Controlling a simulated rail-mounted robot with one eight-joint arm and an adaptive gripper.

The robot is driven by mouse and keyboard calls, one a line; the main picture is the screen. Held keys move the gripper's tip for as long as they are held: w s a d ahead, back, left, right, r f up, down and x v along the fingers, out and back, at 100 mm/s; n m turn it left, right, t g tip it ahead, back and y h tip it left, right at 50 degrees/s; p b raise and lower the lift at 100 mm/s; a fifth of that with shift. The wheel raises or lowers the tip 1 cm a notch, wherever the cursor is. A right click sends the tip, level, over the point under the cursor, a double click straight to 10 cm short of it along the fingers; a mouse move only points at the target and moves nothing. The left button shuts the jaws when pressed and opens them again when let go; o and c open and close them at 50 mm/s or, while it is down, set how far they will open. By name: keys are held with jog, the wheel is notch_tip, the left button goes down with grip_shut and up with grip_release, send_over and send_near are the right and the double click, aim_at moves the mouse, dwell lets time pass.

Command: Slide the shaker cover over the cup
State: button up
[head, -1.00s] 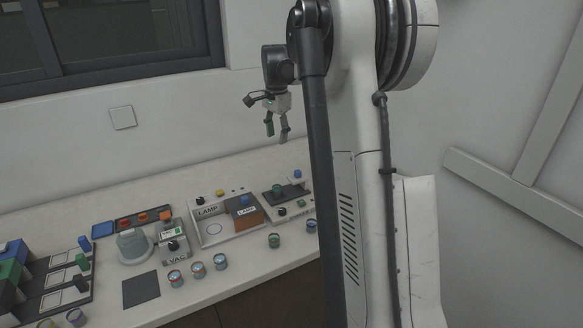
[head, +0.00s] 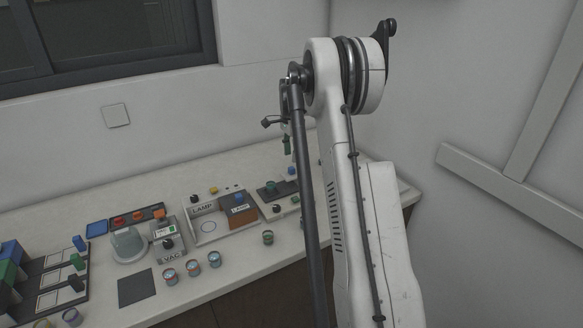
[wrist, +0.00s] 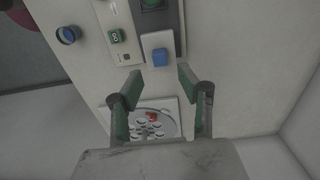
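The unit that looks like the shaker has a dark bed (head: 264,194) with a green-topped cup (head: 270,187) on it. The cup shows as a green disc (wrist: 152,3) at the top edge of the wrist view. A blue block (wrist: 160,56), which also shows in the head view (head: 292,171), sits on a pale plate (wrist: 163,37) that looks like the cover, apart from the cup. My gripper (wrist: 158,80) is open and empty, its green-padded fingers pointing down above the bench, near the blue block in the wrist view. In the head view my arm partly hides it.
The lamp unit (head: 208,228) stands left of the shaker.

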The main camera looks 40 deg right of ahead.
aim_at(291, 168)
notch_tip(291, 168, down, 6)
jog(key=shift+f+p, duration=0.25)
jog(key=shift+p, duration=0.05)
jog(key=shift+c, duration=0.5)
grip_shut()
